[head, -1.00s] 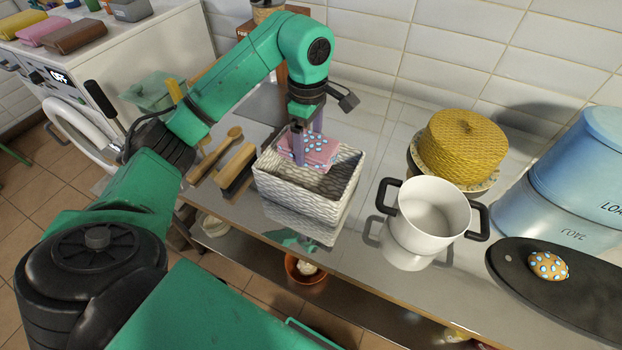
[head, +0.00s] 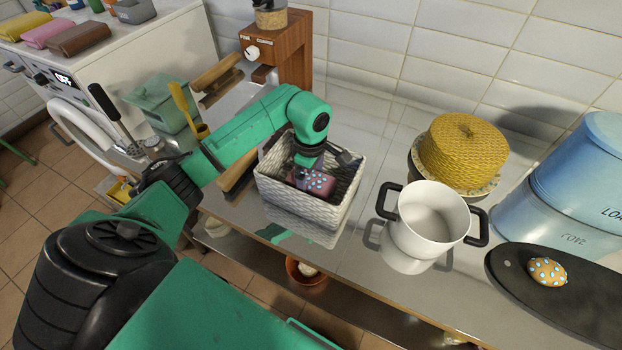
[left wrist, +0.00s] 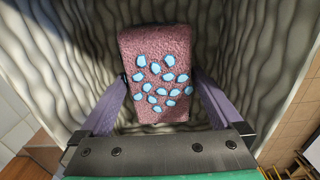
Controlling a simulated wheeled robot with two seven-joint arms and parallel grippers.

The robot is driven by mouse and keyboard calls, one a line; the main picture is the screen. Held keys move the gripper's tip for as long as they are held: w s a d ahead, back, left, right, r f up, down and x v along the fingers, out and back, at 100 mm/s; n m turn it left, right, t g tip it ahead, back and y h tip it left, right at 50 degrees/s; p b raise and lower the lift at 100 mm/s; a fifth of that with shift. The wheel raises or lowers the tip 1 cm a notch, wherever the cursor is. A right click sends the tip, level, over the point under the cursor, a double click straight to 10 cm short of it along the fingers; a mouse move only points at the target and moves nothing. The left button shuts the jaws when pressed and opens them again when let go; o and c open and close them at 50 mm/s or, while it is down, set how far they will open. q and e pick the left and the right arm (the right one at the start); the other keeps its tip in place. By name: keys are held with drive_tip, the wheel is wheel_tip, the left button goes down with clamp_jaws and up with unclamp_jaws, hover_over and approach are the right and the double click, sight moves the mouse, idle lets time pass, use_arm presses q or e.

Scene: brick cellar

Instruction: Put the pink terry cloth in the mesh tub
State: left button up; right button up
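The pink terry cloth (head: 318,183), a thick folded pad with light blue spots, is inside the white woven tub (head: 290,198), below its rim. My left gripper (head: 308,168) reaches down into the tub from above. In the left wrist view, its two purple fingers (left wrist: 161,78) press on opposite sides of the cloth (left wrist: 158,55), and the tub's wavy walls (left wrist: 255,50) surround them. Whether the cloth touches the tub's floor is hidden. My right gripper is not in view.
A white pot (head: 433,215) with black handles stands right of the tub, before a yellow woven lid (head: 463,147). A spotted yellow pad (head: 548,271) lies on a dark board (head: 580,308). A wooden grinder-like machine (head: 285,52) stands behind. Folded cloths (head: 80,38) lie on the washer.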

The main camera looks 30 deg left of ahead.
sight(311, 179)
use_arm(q)
drive_tip(key=shift+r, duration=0.4)
wheel_tip(311, 179, up, 9)
drive_tip(key=b, duration=0.2)
drive_tip(key=shift+r+b, duration=0.1)
drive_tip(key=shift+b, duration=0.25)
wheel_tip(311, 179, up, 2)
drive_tip(key=shift+r+p, duration=0.15)
drive_tip(key=shift+p, duration=0.3)
